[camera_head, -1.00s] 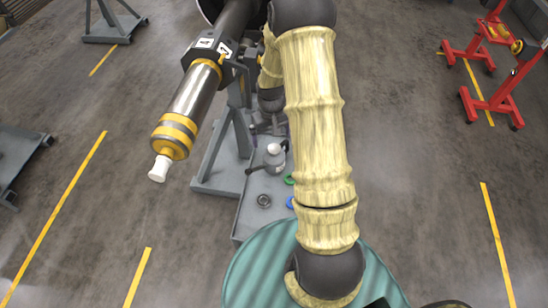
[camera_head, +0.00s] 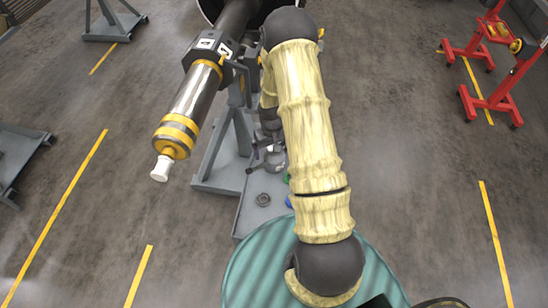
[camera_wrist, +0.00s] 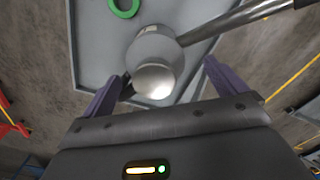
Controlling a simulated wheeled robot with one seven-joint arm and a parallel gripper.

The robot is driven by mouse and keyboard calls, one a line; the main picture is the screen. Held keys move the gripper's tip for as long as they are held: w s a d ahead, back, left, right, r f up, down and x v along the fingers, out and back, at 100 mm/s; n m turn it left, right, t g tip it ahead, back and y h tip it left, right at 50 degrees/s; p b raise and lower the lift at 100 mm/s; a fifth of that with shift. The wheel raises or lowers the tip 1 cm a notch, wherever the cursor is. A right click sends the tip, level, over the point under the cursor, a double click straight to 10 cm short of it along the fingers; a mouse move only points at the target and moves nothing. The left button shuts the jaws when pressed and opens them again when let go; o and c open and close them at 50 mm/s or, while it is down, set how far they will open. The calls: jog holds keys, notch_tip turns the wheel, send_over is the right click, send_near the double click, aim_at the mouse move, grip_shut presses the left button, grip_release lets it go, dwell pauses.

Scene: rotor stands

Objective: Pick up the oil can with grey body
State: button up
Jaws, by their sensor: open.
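The grey oil can (camera_head: 274,163) stands on the grey tray (camera_head: 247,218) and is partly hidden by my arm and gripper in the head view. In the wrist view the can (camera_wrist: 151,42) has a grey body and a pale rounded top (camera_wrist: 153,80), which lies between my fingers. My gripper (camera_wrist: 163,72) is open, with a dark purple finger on each side of the can. It is empty, and I see no clear contact. In the head view my gripper (camera_head: 262,150) is small and partly covered by my arm.
A dark metal ring (camera_head: 263,199), a green ring (camera_wrist: 123,8) and a blue ring (camera_head: 289,201) lie on the tray. A rotor stand with a yellow-banded cylinder (camera_head: 190,105) is close on the left. Red stands (camera_head: 490,105) are far right.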

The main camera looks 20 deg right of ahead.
aim_at(274, 155)
jog(key=shift+d+f+p, duration=0.15)
jog(key=shift+f+p, duration=0.25)
jog(key=shift+f, duration=0.8)
jog(key=shift+d+f+p, duration=0.15)
jog(key=shift+f+p, duration=0.25)
jog(key=shift+f, duration=0.8)
jog(key=c, duration=1.3)
jog(key=shift+o, duration=0.2)
jog(key=shift+r, duration=0.1)
notch_tip(274, 155, up, 10)
jog(key=shift+f+b, duration=0.1)
jog(key=shift+b, duration=1)
